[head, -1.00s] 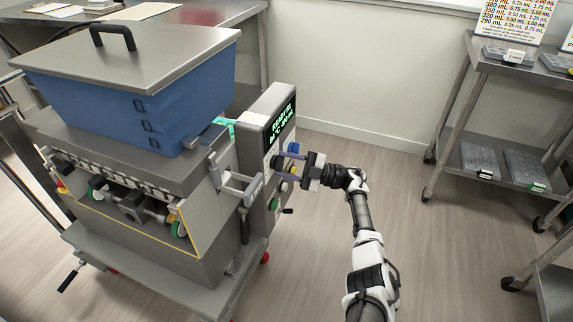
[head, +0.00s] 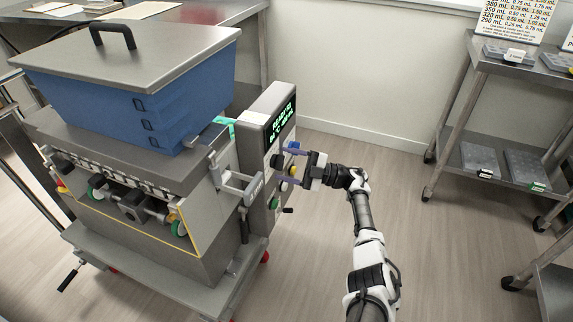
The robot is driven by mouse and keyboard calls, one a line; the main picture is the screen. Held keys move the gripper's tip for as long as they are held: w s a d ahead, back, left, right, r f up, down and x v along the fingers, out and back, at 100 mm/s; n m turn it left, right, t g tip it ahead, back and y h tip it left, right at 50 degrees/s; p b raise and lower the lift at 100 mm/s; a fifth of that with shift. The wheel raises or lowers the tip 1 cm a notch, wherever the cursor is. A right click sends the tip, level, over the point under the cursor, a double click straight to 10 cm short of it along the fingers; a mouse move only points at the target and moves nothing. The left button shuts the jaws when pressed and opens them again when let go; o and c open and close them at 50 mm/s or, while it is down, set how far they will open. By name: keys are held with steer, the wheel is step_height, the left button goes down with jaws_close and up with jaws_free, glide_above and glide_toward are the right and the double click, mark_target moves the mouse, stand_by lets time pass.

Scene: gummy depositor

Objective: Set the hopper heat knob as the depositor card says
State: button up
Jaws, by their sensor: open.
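The depositor's control panel (head: 283,130) stands at the right side of the machine, with a lit green display (head: 281,119). The display's top line seems to read "READY"; the rest is too small to read surely. A dark knob (head: 276,161) sits on the panel below the display, partly behind my fingers. Its setting and label cannot be read. My gripper (head: 288,165) is open in front of the panel, its two fingers spread toward the dark knob. I cannot tell whether they touch it. A printed card (head: 515,16) with mL values stands at the top right, cut off above.
Blue, yellow and green controls (head: 275,203) and a small black lever (head: 288,210) crowd the panel near my gripper. The blue lidded hopper (head: 150,110) is to the left. A shelf cart (head: 500,68) with trays stands at the right. The floor between is clear.

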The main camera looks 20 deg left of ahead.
steer(key=b+v, duration=0.5)
steer(key=v, duration=0.8)
steer(key=shift+d, duration=0.2)
